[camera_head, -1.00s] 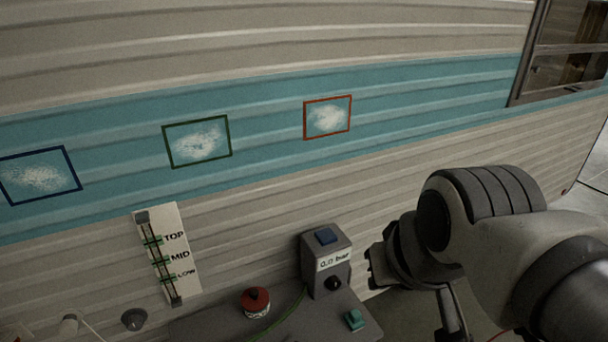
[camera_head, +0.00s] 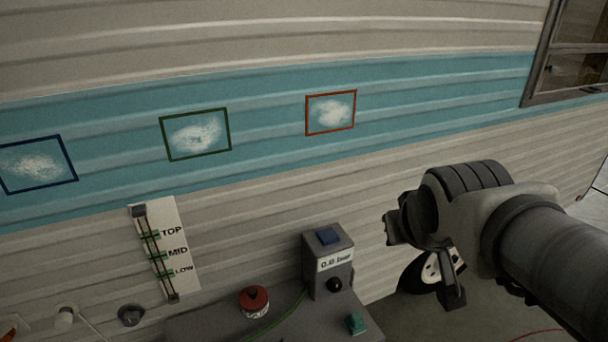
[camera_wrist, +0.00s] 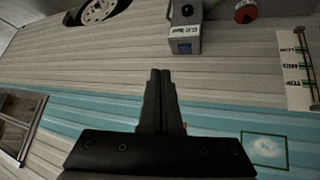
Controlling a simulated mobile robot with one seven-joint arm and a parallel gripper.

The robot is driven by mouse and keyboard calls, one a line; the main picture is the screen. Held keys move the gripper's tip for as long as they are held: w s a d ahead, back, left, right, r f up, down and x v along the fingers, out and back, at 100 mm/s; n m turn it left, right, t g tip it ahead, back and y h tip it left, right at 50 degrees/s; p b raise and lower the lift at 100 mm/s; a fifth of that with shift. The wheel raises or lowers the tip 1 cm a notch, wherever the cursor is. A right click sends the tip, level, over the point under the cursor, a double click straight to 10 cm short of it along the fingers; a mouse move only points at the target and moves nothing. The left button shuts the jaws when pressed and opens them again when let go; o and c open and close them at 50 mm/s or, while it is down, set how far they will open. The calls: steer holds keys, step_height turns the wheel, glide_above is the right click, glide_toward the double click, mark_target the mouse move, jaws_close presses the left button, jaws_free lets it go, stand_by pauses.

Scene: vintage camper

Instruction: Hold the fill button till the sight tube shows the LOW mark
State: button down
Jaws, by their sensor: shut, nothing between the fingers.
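The sight tube (camera_head: 157,258) is a thin dark tube on a white plate with green marks labelled TOP, MID and LOW. Its liquid level is too small to tell. A grey box (camera_head: 318,258) has a blue button (camera_head: 327,236) on top, a display reading about 0.6 bar and a black knob (camera_head: 334,285). A teal button (camera_head: 356,324) sits on the bench. No label shows which is the fill button. My gripper (camera_head: 391,229) is right of the box, apart from it. In the wrist view, its fingers (camera_wrist: 160,73) are shut and empty, with the box (camera_wrist: 184,26) beyond.
A red button (camera_head: 254,299) and a green cable are on the grey bench (camera_head: 215,322). The ribbed camper wall (camera_head: 420,150) stands behind, with three framed white patches on its blue band. A wheel (camera_head: 432,268) is below my arm.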

steer(key=w+d+f+n+t+b, duration=0.1)
steer(key=w+d+f+t+b, duration=0.1)
steer(key=w+f, duration=0.3)
steer(key=w+d+f+n+t+b, duration=0.1)
steer(key=w+d+f+t+b, duration=0.15)
steer(key=w, duration=0.45)
steer(key=w+a+f+n+t+y+b, duration=0.1)
steer(key=w+a+f+y+b, duration=0.3)
steer(key=f, duration=0.5)
steer(key=shift+w+a+f+n+t+y+b, duration=0.35)
steer(key=shift+a+t+y+b, duration=0.3)
steer(key=shift+a+y, duration=0.45)
steer(key=b, duration=0.2)
glide_above(332, 244)
steer(key=shift+s+d+f, duration=0.1)
steer(key=shift+s+f, duration=0.1)
steer(key=shift+f, duration=0.4)
steer(key=shift+s+d+f, duration=0.1)
steer(key=shift+s+f, duration=0.05)
steer(key=shift+f, duration=0.4)
steer(key=shift+w+a+f+b, duration=0.1)
steer(key=shift+w+f+b, duration=0.15)
steer(key=shift+f, duration=0.35)
steer(key=shift+w+a+f+b, duration=0.1)
steer(key=shift+w+f+b, duration=0.15)
steer(key=shift+f, duration=0.35)
steer(key=shift+s+f, duration=0.1)
steer(key=shift+f, duration=0.7)
